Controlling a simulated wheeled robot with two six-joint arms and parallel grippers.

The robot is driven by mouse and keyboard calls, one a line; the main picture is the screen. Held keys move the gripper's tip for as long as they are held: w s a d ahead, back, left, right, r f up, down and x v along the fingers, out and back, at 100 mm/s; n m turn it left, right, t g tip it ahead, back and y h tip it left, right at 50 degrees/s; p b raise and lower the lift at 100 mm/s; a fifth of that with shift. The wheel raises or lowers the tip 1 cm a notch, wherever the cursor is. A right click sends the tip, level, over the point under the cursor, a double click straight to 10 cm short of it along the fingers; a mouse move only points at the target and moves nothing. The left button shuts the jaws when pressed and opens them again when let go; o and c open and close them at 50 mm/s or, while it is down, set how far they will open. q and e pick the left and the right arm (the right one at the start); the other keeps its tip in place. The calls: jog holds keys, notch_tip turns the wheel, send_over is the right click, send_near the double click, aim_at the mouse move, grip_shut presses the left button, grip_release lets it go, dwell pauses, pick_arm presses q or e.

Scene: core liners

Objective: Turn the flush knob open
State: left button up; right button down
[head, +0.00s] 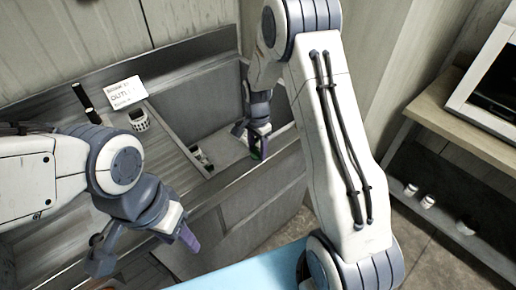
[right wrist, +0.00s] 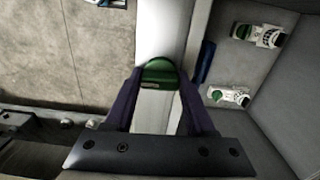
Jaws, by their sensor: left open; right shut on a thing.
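A green knob (right wrist: 160,72) with a small pale label sits between the purple fingers of my right gripper (right wrist: 160,90) in the right wrist view. The fingers are shut on it. In the head view, my right gripper (head: 258,146) points down at the trough's edge, and only a bit of the green knob (head: 256,155) shows below it. My left gripper (head: 182,232) is open and empty at the lower left of the head view, well apart from the knob. One of its purple fingers shows clearly.
Two pale fittings with green parts, an upper one (right wrist: 258,36) and a lower one (right wrist: 229,97), lie in the grey trough beside the knob. A sign reading "OUTLET" (head: 126,92) stands by a white ribbed piece (head: 139,121). A wooden shelf (head: 455,125) is at right.

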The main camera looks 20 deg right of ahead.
jog(key=n, duration=0.4)
jog(key=shift+w, duration=0.1)
jog(key=n, duration=0.4)
jog(key=shift+r+n, duration=0.1)
jog(key=shift+n, duration=0.3)
jog(key=n, duration=0.4)
jog(key=shift+w+n+p, duration=0.1)
jog(key=shift+n+p, duration=0.2)
jog(key=shift+n, duration=2)
jog(key=shift+c, duration=1.8)
grip_release()
jog(key=shift+o, duration=0.6)
